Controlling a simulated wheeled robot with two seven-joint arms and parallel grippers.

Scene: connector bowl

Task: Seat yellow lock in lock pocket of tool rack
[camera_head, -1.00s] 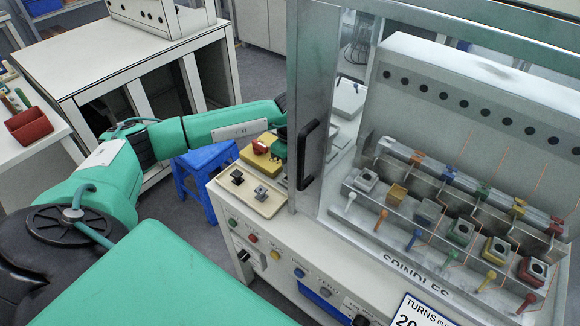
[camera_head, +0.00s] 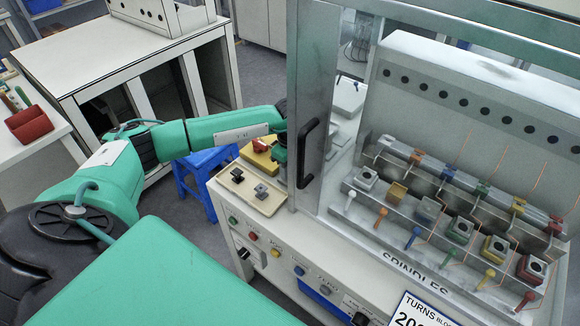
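My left arm reaches in from the left to the tray end of the machine. Its gripper (camera_head: 281,154) is small and dark there, partly behind the grey door post, and its fingers cannot be made out. Beside it, on the tray, is a yellow block (camera_head: 257,160) with a red piece (camera_head: 262,145) at its top. I cannot tell whether the gripper touches them. In the spindle rack (camera_head: 440,222), a yellow block (camera_head: 495,249) sits between a green and a red one. I cannot tell for certain which yellow piece is the lock or where its pocket is. My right gripper is not in view.
The beige tray (camera_head: 262,205) carries two small dark fittings. The grey door post with a black handle (camera_head: 308,152) stands between the tray and the spindle rack. A blue stool (camera_head: 205,172) is on the floor behind. A red bin (camera_head: 28,124) is at far left.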

